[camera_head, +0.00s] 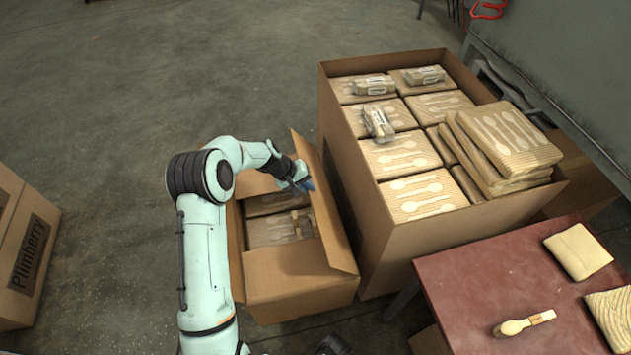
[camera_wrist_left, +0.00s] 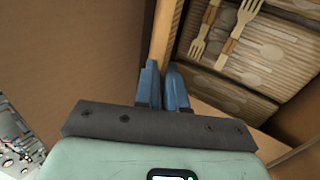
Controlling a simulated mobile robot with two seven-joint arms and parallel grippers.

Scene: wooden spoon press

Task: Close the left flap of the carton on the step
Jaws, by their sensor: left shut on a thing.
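The open brown carton (camera_head: 300,290) stands low at the middle of the head view, with wrapped packs of wooden cutlery (camera_head: 270,229) inside. Its flap on the picture's right (camera_head: 328,215) stands up and leans inward over the opening. My left gripper (camera_head: 305,184) reaches over the carton from the left and is shut on this flap's edge. The left wrist view shows the cardboard edge (camera_wrist_left: 166,40) between my blue fingertips, with the forks and packs to its right. The step under the carton cannot be made out.
A taller open box (camera_head: 400,240) full of packs stands close against the carton's right side. Another carton (camera_head: 25,260) stands far left. The floor behind is clear.

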